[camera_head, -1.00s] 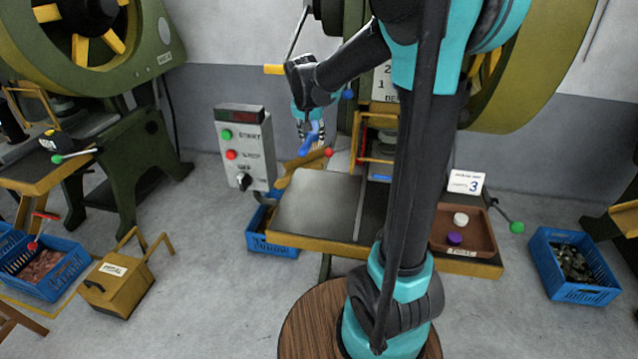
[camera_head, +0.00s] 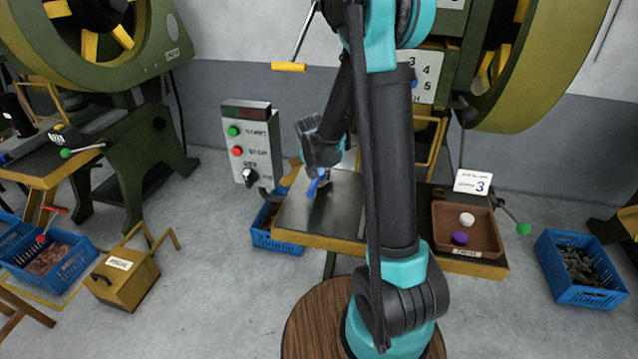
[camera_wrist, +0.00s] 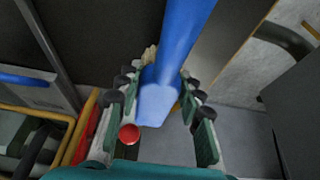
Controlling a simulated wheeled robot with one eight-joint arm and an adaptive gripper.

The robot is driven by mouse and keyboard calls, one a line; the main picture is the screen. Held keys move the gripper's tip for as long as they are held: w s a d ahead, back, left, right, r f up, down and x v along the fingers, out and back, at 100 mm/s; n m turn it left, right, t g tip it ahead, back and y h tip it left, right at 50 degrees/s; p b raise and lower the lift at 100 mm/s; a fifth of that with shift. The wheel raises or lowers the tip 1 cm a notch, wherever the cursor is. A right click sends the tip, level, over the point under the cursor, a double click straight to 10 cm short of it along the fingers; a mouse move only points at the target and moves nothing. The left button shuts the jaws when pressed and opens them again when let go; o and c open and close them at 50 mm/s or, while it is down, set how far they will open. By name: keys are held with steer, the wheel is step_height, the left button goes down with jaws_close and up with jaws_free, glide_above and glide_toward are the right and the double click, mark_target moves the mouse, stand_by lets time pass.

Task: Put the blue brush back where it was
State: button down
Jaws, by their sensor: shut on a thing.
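The blue brush (camera_head: 316,185) shows below my gripper (camera_head: 319,172) in the head view, over the left part of the dark metal table plate (camera_head: 335,215). In the wrist view the blue brush (camera_wrist: 178,55) runs up between the two fingers of my gripper (camera_wrist: 160,105), which are shut on it. The bristle end is not clearly visible. I cannot tell whether the brush touches the plate.
A brown tray (camera_head: 440,222) with a white and a purple piece is at the table's right, beside a card marked 3 (camera_head: 473,181). A control box (camera_head: 252,145) stands left of the table. Blue crates (camera_head: 580,270) are on the floor.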

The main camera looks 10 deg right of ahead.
steer(key=shift+f, duration=1.65)
steer(key=shift+f, duration=0.1)
steer(key=c, duration=1)
jaws_free()
